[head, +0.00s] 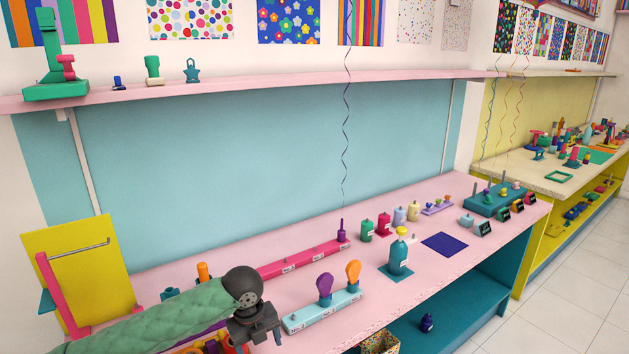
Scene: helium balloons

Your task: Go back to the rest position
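My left arm, in a green padded sleeve, comes in from the lower left of the head view. Its dark gripper (256,332) is over the front left part of the pink workbench (345,287), just left of a light blue rack (318,314). The fingers are small and seen from behind, so whether they are open or hold anything is unclear. My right gripper is not in view.
The rack holds a purple and an orange paddle. Bottles, a teal dispenser (399,258) and a blue mat (444,244) are further right. A yellow panel (95,262) stands left. A pink shelf (270,86) runs above. A curly ribbon (346,130) hangs to a purple weight (341,236).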

